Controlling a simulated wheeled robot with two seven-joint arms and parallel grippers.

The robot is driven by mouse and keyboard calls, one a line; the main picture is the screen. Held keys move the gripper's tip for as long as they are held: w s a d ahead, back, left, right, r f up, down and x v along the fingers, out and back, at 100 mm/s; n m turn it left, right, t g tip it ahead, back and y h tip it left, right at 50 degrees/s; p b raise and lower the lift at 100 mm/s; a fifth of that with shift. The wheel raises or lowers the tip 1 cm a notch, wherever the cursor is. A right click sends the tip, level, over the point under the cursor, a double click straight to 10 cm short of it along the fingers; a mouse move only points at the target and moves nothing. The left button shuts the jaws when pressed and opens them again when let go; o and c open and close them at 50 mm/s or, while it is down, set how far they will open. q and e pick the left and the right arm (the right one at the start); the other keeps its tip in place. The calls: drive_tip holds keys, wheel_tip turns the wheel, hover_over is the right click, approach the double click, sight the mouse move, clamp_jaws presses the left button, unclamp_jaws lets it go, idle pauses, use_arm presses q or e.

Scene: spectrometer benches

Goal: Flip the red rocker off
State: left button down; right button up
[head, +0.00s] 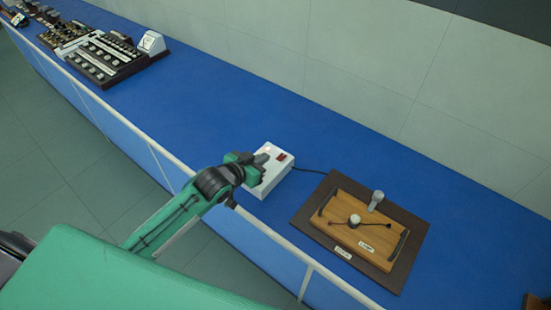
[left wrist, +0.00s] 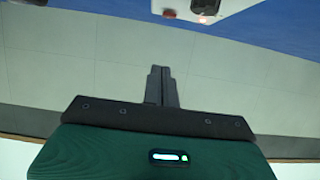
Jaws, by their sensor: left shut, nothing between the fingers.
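A white box (head: 269,181) stands on the blue bench with the red rocker (head: 282,156) on its top, towards the far right corner. A small pinkish glow (head: 267,149) shows on the box left of the rocker. My left gripper (head: 263,160) is shut and empty, over the left part of the box in the head view and short of the rocker. I cannot tell whether it touches the box. In the left wrist view the shut fingers (left wrist: 160,72) show below the box (left wrist: 188,9), apart from the red rocker (left wrist: 169,13) in the picture. My right gripper is out of view.
A dark cable (head: 312,170) runs right from the box towards a wooden tray (head: 338,228) on a dark board (head: 413,258). A white rail (head: 270,233) runs along the bench's front edge. Racks of small parts (head: 103,58) stand far left. The bench between is clear.

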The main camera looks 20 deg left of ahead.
use_arm(q)
drive_tip(key=p, duration=0.2)
hover_over(276, 167)
wheel_tip(276, 167, down, 2)
drive_tip(key=shift+a+f, duration=0.1)
drive_tip(key=shift+f, duration=0.05)
drive_tip(key=f+p, duration=0.1)
drive_tip(key=f, duration=0.2)
drive_tip(key=shift+w+f, duration=0.1)
drive_tip(key=shift+w, duration=0.1)
drive_tip(key=shift+s+f+p, duration=0.15)
drive_tip(key=shift+f+p, duration=0.2)
drive_tip(key=shift+f, duration=0.35)
